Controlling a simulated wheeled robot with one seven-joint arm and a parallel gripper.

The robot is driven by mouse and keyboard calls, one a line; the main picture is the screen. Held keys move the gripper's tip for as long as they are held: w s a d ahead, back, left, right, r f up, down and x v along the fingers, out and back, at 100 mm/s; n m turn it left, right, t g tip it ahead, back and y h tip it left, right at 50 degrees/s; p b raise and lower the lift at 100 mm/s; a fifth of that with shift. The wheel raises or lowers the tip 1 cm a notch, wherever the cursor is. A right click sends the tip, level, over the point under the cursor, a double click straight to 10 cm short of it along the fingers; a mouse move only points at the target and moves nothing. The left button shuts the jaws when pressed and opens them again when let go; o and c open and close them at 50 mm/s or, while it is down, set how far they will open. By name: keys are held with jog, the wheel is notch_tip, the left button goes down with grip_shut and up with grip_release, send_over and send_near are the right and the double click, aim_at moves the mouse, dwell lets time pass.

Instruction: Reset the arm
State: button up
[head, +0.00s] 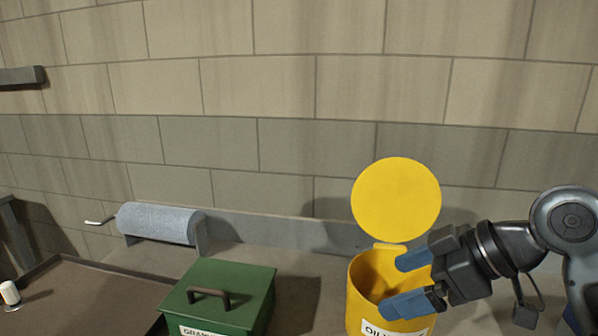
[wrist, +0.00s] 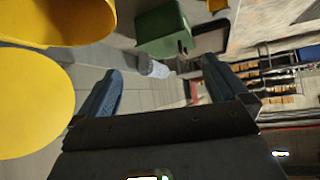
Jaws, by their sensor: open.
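My gripper (head: 408,281) is at the right of the head view, with its two blue fingers apart and nothing between them. The fingers overlap the yellow can (head: 362,284) in the picture, at its right side near the rim; I cannot tell whether they touch it. The can's round yellow lid (head: 396,200) stands open, upright at the back. The can's label is partly cut off. In the wrist view both fingers (wrist: 157,90) are spread, with the can (wrist: 55,18) at the upper left and the lid (wrist: 32,102) below it.
A green box (head: 232,278) with a dark handle stands left of the can. A grey-blue roll (head: 158,223) lies on a holder farther back. A brown tray (head: 85,295) and a small white cylinder (head: 9,293) are at the left. A block wall (head: 300,100) closes the back.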

jog(key=s+a+f+m+t+y, duration=0.1)
jog(key=s+a+f+m+t, duration=0.2)
jog(key=a+f+m+t, duration=0.4)
jog(key=s+d+f+m+t+h, duration=0.3)
jog(key=s+f+m+h, duration=0.3)
jog(key=s, duration=0.6)
jog(key=s+d+r+h, duration=0.1)
jog(key=s+d, duration=0.4)
jog(key=s, duration=0.7)
jog(key=s+d+r+h, duration=0.1)
jog(key=s+d, duration=0.4)
jog(key=s, duration=0.7)
jog(key=shift+r+n+h, duration=0.2)
jog(key=shift+n+h, duration=0.2)
jog(key=shift+h, duration=0.2)
